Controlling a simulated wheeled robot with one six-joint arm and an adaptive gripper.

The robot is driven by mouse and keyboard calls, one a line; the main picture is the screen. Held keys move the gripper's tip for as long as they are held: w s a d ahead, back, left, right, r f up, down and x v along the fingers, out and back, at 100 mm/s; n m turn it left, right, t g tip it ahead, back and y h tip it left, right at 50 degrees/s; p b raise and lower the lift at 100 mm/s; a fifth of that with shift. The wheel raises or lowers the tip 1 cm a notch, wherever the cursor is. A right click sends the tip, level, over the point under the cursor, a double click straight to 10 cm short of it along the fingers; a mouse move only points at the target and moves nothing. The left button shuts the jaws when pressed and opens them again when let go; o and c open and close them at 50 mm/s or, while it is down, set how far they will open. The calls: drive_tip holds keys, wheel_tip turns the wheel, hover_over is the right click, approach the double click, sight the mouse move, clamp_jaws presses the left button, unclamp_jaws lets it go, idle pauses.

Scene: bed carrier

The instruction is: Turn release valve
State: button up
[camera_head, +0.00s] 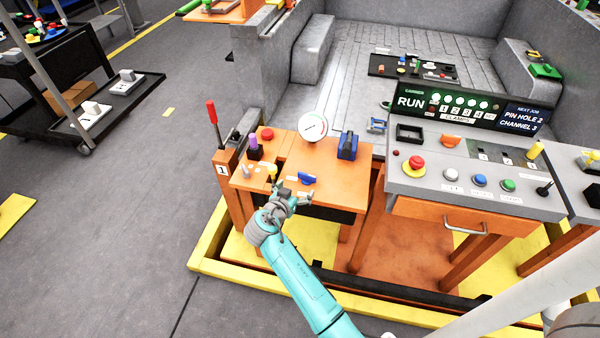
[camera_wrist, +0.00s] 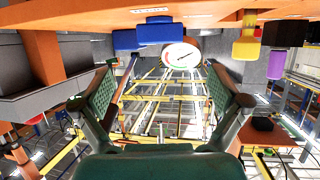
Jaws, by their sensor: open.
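A blue valve handle (camera_head: 306,178) is mounted on the front part of an orange panel (camera_head: 334,191), with a white label near it. I take it to be the release valve. In the wrist view, which looks upside down, the blue handle (camera_wrist: 157,31) is at the top, above the gap between my fingers. My gripper (camera_head: 290,194) is open and empty at the panel's front edge, just to the lower left of the blue handle. In the wrist view both fingers of my gripper (camera_wrist: 163,90) are spread wide, and the handle is apart from them.
A yellow knob (camera_head: 272,172) stands close left of my gripper. Behind are a purple knob (camera_head: 253,143), a red button (camera_head: 266,134), a round gauge (camera_head: 313,126) and a blue box (camera_head: 348,146). A red-handled lever (camera_head: 212,113) rises at left. A grey console (camera_head: 470,182) stands right.

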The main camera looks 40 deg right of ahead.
sight(306, 176)
drive_tip(key=x, duration=1)
drive_tip(key=shift+w+d+f, duration=0.1)
drive_tip(key=shift+w+d, duration=0.05)
drive_tip(key=shift+d, duration=0.1)
